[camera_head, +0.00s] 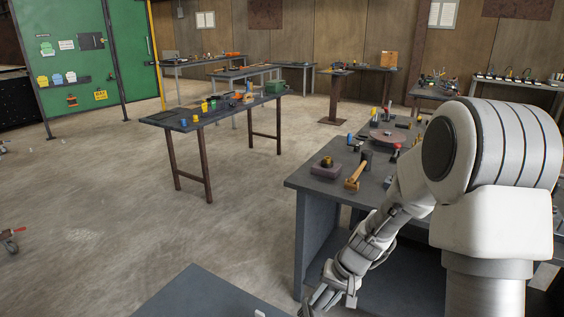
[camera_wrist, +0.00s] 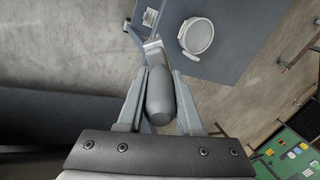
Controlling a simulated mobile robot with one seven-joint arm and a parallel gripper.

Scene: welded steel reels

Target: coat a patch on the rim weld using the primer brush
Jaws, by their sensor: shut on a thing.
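My gripper (camera_wrist: 160,88) is shut on a dark grey, rounded handle (camera_wrist: 161,98), which sits between its two fingers. A pale metal piece (camera_wrist: 152,46) shows beyond the handle, so this looks like the primer brush; its bristles cannot be made out. In the head view my gripper (camera_head: 328,300) is low at the bottom edge, in front of the right-hand workbench, and what it holds is not clear there. I cannot make out a rim weld or a coated patch in either view.
A dark workbench (camera_head: 309,184) carries a mallet (camera_head: 356,174), a brown block (camera_head: 325,170) and a round disc (camera_head: 388,138). A grey tabletop (camera_head: 205,296) is at the bottom. A white round object (camera_wrist: 197,37) lies on a blue-grey surface. Open floor (camera_head: 95,215) is left.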

